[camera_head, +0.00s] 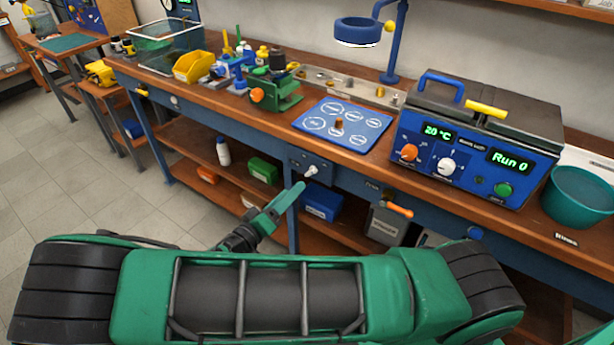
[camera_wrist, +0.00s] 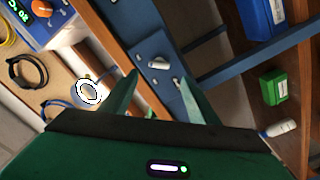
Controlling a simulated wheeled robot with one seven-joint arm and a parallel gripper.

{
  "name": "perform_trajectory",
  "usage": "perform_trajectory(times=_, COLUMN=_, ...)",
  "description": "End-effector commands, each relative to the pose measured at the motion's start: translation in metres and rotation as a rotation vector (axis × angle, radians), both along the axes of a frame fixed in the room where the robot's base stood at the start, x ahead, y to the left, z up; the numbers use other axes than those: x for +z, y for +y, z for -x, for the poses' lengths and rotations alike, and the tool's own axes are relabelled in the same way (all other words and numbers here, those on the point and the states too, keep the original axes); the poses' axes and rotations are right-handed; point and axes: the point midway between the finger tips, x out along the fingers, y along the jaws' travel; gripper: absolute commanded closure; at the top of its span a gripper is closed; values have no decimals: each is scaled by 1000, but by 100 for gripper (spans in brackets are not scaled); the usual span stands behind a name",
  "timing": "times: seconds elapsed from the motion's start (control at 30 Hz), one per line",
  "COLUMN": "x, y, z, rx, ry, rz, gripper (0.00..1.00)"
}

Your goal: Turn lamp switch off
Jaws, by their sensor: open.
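A switch (camera_head: 311,170) with a pale lever sits on a small panel on the bench's blue front apron. In the wrist view the pale switch lever (camera_wrist: 158,63) shows just beyond and between my fingertips, with a gap that I cannot judge. My gripper (camera_head: 297,190) is in front of that panel, a little below and left of the switch. In the wrist view my gripper (camera_wrist: 155,76) is open and empty, its two green fingers apart. The blue ring lamp (camera_head: 357,32) hangs from a post above the bench. Its ring (camera_wrist: 88,92) shows bright white from below in the wrist view.
A blue instrument box (camera_head: 478,150) with knobs and green displays stands on the bench top at right, beside a teal bucket (camera_head: 577,197). An orange-handled lever (camera_head: 397,209) sticks out right of the switch. Bins and bottles (camera_head: 223,151) stand on the lower shelf.

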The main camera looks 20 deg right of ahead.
Motion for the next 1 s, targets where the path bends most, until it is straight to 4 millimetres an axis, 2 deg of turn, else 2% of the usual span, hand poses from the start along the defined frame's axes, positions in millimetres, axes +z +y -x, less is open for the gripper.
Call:
perform_trajectory(times=0.3, x=0, y=-47, z=-33, rx=-4, ry=1, rz=1, gripper=45)
perform_trajectory(times=0.5, x=0, y=-65, z=-47, rx=-2, ry=2, rz=-1, gripper=45)
perform_trajectory(times=0.93, x=0, y=-72, z=-51, rx=-2, ry=2, rz=-2, gripper=45)
perform_trajectory(times=1.0, x=0, y=-72, z=-51, rx=-2, ry=2, rz=-2, gripper=62)
